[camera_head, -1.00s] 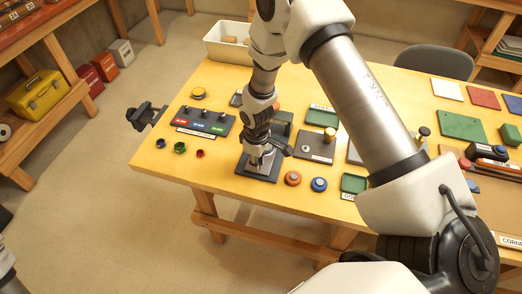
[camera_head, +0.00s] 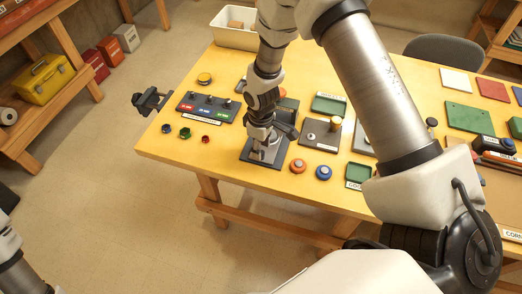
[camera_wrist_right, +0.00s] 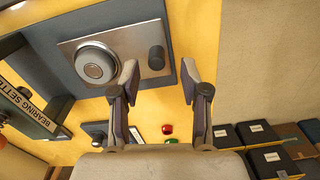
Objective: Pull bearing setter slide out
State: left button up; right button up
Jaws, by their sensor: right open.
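The bearing setter (camera_head: 248,152) is a dark block near the front edge of the yellow table in the head view, partly hidden by my right gripper (camera_head: 264,152). In the right wrist view its slide (camera_wrist_right: 128,42) is a metal plate with a round disc (camera_wrist_right: 95,64) and a dark knob (camera_wrist_right: 156,58). My right gripper (camera_wrist_right: 160,75) is open there, with one fingertip on each side of the knob in the picture. Whether either finger touches the knob I cannot tell. A label reading "BEARING SETTER" (camera_wrist_right: 28,103) lies at the left. My left gripper is out of view.
An orange button (camera_head: 298,166) and a blue button (camera_head: 324,172) stand right of the setter. A three-peg panel (camera_head: 208,107) and small coloured nuts lie left of it. A white bin (camera_head: 235,38) is behind. Bare tabletop shows at the front left.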

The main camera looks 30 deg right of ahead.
notch_tip(320, 180, up, 9)
jog(key=shift+a+r, duration=0.15)
dwell(0.4)
